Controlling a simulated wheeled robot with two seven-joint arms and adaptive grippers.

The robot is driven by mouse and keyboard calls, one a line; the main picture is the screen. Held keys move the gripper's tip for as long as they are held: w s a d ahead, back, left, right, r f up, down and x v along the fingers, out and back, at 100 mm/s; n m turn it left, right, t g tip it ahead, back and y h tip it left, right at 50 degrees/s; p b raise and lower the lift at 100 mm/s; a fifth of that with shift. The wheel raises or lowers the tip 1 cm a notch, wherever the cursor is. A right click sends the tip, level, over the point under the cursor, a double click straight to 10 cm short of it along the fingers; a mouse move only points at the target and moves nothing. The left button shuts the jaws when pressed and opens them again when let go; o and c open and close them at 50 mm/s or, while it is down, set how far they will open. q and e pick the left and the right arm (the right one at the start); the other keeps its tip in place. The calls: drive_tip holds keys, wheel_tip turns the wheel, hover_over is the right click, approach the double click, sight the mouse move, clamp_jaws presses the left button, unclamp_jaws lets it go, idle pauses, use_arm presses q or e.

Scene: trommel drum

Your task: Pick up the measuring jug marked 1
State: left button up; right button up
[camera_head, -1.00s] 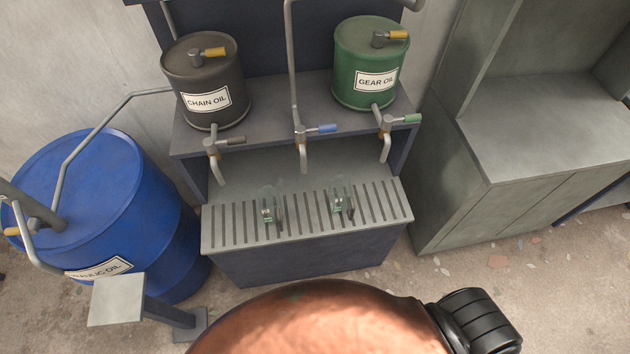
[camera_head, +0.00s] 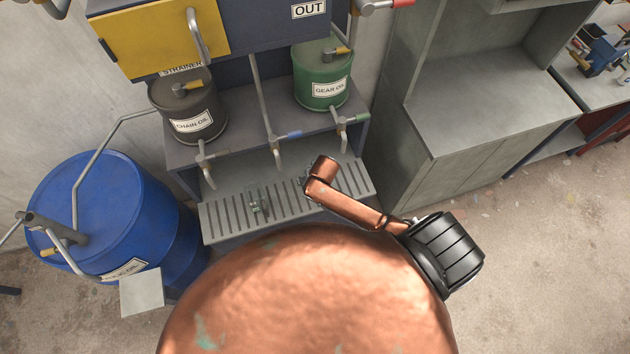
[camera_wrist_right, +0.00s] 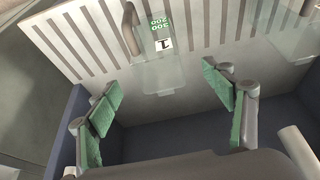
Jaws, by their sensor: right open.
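The measuring jug marked 1 (camera_wrist_right: 162,45) is clear, with a green and white label, and stands on the slatted grate (camera_wrist_right: 75,38). Its label is upside down in the right wrist view. My right gripper (camera_wrist_right: 160,95) is open and empty, its green pads apart, with the jug beyond the gap between the fingertips. A second clear jug (camera_wrist_right: 295,30) stands to the right there. In the head view one jug (camera_head: 256,203) shows on the grate; my copper right arm largely covers the other. Marks are unreadable there. My left gripper is out of view.
Spouts and taps (camera_head: 275,150) hang above the grate, below the chain oil drum (camera_head: 188,105) and gear oil drum (camera_head: 322,75). A blue barrel (camera_head: 100,205) stands left. A grey cabinet (camera_head: 490,95) stands right, with open floor in front of it.

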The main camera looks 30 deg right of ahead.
drive_tip(key=x, duration=0.7)
drive_tip(key=shift+w+d, duration=0.2)
drive_tip(key=shift+c, duration=0.3)
drive_tip(key=c, duration=1.7)
drive_tip(key=shift+r, duration=0.1)
